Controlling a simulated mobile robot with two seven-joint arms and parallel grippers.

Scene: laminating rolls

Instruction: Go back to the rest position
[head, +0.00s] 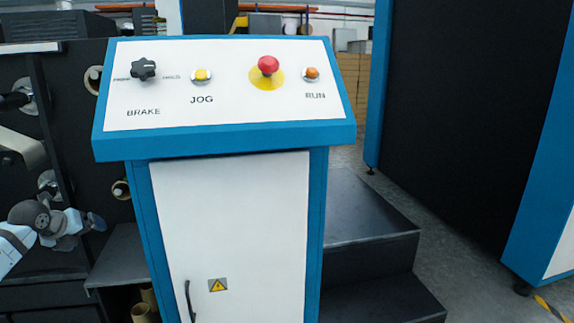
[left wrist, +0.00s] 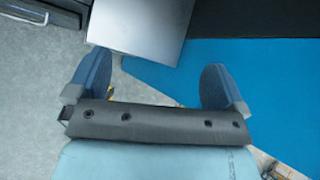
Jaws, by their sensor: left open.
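My left gripper (head: 95,222) is at the left edge of the head view, left of the control cabinet, with dark machinery behind it. In the left wrist view its two blue fingers stand wide apart, with nothing between them (left wrist: 155,65). My right gripper is not in view. The control panel (head: 230,112) has a black BRAKE knob (head: 143,68), a yellow JOG button (head: 201,76), a red mushroom button (head: 268,65) on a yellow disc and an orange RUN button (head: 311,73). The gripper is apart from all of these controls.
Below the panel is a white cabinet door (head: 235,220) with a dark handle. Dark steps (head: 370,222) stand to its right. A large black machine side (head: 460,110) with blue edges fills the right. Grey floor (head: 440,255) lies between. Cardboard tubes (head: 148,298) sit at the lower left.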

